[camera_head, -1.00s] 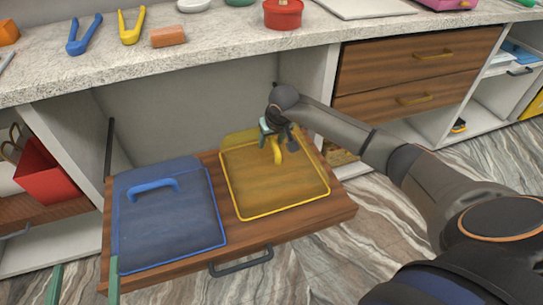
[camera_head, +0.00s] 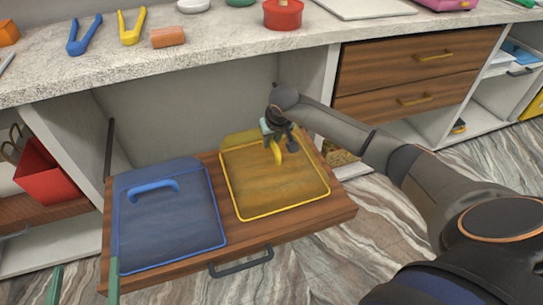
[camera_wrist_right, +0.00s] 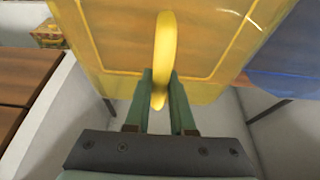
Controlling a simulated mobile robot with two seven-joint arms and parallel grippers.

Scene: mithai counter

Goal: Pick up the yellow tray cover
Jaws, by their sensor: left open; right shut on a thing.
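The yellow tray cover (camera_head: 262,190) is a see-through sheet with a bright rim, at the right side of the pulled-out wooden drawer (camera_head: 290,226). Its curved yellow handle stands up near the back edge. My right gripper (camera_head: 276,135) is shut on this handle, and the wrist view shows the handle (camera_wrist_right: 164,45) between the green fingertips (camera_wrist_right: 160,82). I cannot tell whether the cover is raised from its tray. My left gripper (camera_head: 86,276) is open at the lower left, its two green fingers apart and partly cut off by the frame.
A blue tray cover (camera_head: 170,225) with a blue handle lies beside the yellow one, on the left. The counter (camera_head: 230,50) overhangs behind the drawer and holds tongs and a red pot (camera_head: 283,14). A red box (camera_head: 45,173) stands in the left shelf.

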